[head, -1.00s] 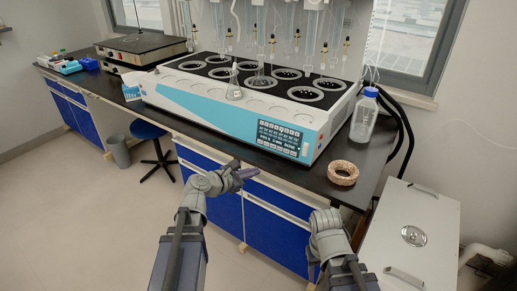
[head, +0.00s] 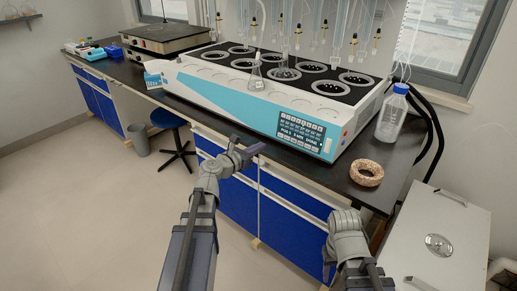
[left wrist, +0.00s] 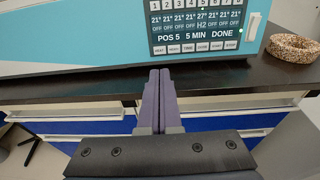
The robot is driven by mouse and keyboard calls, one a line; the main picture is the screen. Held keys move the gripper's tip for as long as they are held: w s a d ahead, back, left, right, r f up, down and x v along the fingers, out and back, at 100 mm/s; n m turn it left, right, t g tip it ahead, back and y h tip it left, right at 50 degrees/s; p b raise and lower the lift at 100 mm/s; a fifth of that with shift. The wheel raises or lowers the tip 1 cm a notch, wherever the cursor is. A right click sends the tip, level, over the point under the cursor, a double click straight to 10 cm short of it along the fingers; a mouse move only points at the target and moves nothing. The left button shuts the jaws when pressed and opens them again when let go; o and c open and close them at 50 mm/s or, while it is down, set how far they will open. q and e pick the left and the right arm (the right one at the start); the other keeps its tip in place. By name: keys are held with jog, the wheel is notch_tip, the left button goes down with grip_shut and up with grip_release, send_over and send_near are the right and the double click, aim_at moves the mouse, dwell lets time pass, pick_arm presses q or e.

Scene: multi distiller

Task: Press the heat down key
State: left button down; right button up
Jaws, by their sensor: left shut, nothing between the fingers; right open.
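The control panel (head: 301,132) is on the front right of the white and blue multi-position distiller (head: 225,95). In the left wrist view, the panel's display (left wrist: 194,35) reads "POS 5 5 MIN DONE". Below it runs a row of small keys; two at its left end, including the second key (left wrist: 173,49), seem to be labelled HEAT, their signs too small to read. My left gripper (head: 256,149) is shut and empty, its purple fingers in front of the bench edge. In the wrist view its fingertips (left wrist: 159,72) appear just below the key row, apart from it. My right gripper (head: 328,258) hangs low, its fingers mostly hidden.
A cork ring (head: 366,173) and a blue-capped bottle (head: 392,112) stand right of the distiller on the dark bench. A flask (head: 256,80) stands on the distiller. A white switch (left wrist: 253,26) is right of the panel. Blue cabinets (head: 235,205) are below the bench.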

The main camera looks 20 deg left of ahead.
aim_at(280, 134)
pick_arm(q)
jog(key=b+x, duration=0.1)
jog(key=x, duration=0.9)
jog(key=shift+w+f+b, duration=0.1)
jog(key=shift+w+b, duration=0.15)
jog(key=shift+b, duration=0.05)
pick_arm(e)
jog(key=shift+f, duration=0.95)
pick_arm(q)
jog(key=shift+w+d, duration=0.15)
jog(key=shift+w, duration=0.15)
jog(key=shift+w+d, duration=0.1)
jog(key=shift+w, duration=0.3)
jog(key=shift+s, duration=0.1)
pick_arm(e)
jog(key=shift+s+a, duration=0.1)
jog(key=shift+s, duration=0.1)
pick_arm(q)
jog(key=p+v, duration=0.2)
jog(key=v, duration=1.2)
jog(key=shift+s, duration=0.4)
pick_arm(e)
jog(key=shift+s+a+r, duration=0.1)
jog(key=shift+a+r, duration=0.15)
jog(key=shift+r, duration=0.35)
jog(key=shift+a+r, duration=0.25)
jog(key=shift+r, duration=0.35)
